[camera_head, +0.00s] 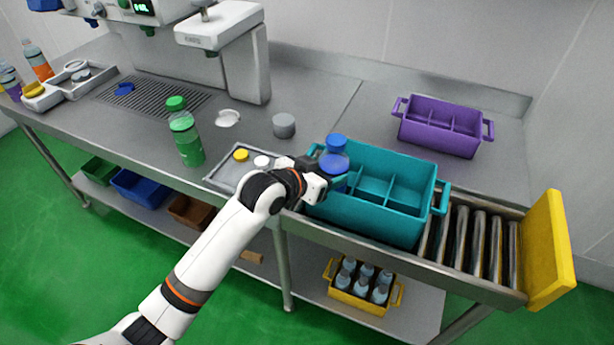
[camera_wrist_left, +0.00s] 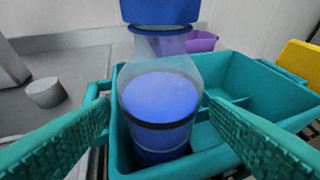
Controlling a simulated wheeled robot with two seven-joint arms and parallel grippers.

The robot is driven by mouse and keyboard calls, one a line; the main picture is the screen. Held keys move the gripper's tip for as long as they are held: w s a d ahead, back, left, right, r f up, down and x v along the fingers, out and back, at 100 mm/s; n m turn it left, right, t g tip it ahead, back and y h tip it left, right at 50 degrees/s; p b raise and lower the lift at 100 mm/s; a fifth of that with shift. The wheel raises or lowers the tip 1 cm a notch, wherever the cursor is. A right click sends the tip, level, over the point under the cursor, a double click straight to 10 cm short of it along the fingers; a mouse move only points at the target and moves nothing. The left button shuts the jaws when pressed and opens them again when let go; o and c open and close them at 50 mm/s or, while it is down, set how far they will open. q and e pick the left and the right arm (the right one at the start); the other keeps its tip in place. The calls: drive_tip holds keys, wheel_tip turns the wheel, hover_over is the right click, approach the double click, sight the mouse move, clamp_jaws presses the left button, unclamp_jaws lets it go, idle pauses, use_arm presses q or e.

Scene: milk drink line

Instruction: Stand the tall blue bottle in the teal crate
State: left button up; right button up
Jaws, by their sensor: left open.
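The tall blue bottle (camera_head: 334,162) stands upright in the left end compartment of the teal crate (camera_head: 374,218), with its cap and shoulder above the rim. In the left wrist view the bottle (camera_wrist_left: 160,105) is in the middle, and the crate (camera_wrist_left: 262,90) surrounds its lower part. My left gripper (camera_head: 326,178) is at the crate's left end, beside the bottle. Its two teal fingers (camera_wrist_left: 160,135) are spread wide on either side of the bottle, with gaps to it. The bottle's base is hidden inside the crate. My right gripper is in neither view.
The teal crate sits on a roller conveyor (camera_head: 475,242) with a yellow end stop (camera_head: 550,250). A purple crate (camera_head: 440,126) stands behind. A green bottle (camera_head: 186,138), a grey cup (camera_head: 284,125) and a tray of caps (camera_head: 222,178) are to the left.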

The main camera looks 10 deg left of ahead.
use_arm(q)
drive_tip(key=v, duration=0.7)
drive_tip(key=shift+s, duration=0.2)
